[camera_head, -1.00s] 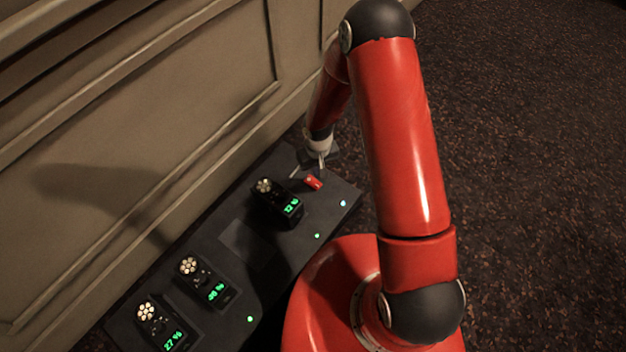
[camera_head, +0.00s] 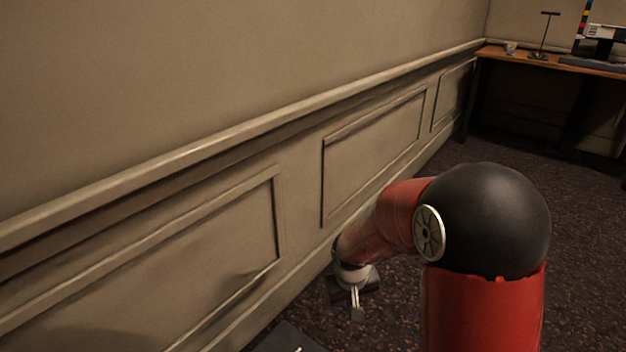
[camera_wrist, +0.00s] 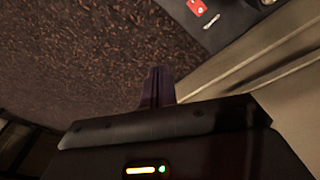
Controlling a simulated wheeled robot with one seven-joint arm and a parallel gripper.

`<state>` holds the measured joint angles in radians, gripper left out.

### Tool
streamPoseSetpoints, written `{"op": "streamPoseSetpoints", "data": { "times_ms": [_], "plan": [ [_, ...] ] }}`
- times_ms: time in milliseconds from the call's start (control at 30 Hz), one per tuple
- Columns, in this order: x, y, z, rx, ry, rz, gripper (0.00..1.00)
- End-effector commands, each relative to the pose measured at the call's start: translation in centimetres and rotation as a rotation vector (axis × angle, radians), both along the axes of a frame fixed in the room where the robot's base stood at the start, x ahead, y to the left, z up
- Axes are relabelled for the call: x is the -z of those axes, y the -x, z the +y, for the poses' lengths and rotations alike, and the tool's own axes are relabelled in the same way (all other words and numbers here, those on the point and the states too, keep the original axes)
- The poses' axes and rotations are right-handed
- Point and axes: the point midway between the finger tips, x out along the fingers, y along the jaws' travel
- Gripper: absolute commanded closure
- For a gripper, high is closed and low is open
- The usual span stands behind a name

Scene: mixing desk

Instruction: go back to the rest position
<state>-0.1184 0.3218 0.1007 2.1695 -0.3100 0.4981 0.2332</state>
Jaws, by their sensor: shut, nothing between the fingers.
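My gripper (camera_head: 357,306) hangs at the end of my red arm, near the wall and past the dark desk corner (camera_head: 288,340) in the head view. Its fingers are together with nothing between them, and in the wrist view the closed fingers (camera_wrist: 158,86) point over the carpet. The mixing desk (camera_wrist: 232,22) shows only in part, at the top right of the wrist view. A small red piece (camera_wrist: 196,7) is on it, apart from my fingers. The rest of the desk is out of view.
The panelled wall (camera_head: 230,210) runs close along the left of my arm. Carpet (camera_head: 590,250) lies open on the right. A wooden table (camera_head: 560,64) with several items stands in the far right corner.

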Motion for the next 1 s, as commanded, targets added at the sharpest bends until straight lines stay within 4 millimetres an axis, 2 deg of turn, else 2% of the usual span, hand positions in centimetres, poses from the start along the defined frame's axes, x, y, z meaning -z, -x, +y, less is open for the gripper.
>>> {"op": "streamPoseSetpoints", "data": {
  "times_ms": [33, 200, 400, 500, 600, 733, 867, 1000],
  "plan": [
    [-3.1, 0.8, -0.9, 0.023, -0.001, -0.033, 1.00],
    [-10.6, 4.6, -3.4, 0.088, -0.013, -0.104, 1.00],
    [-17.2, 10.6, -5.4, 0.153, -0.053, -0.187, 1.00],
    [-19.5, 13.8, -6.1, 0.177, -0.079, -0.226, 1.00],
    [-21.0, 16.8, -6.4, 0.194, -0.108, -0.259, 1.00],
    [-22.0, 19.4, -6.5, 0.204, -0.137, -0.290, 1.00],
    [-22.3, 20.7, -6.5, 0.208, -0.152, -0.304, 1.00],
    [-22.3, 20.9, -6.5, 0.209, -0.154, -0.305, 1.00]
  ]
}}
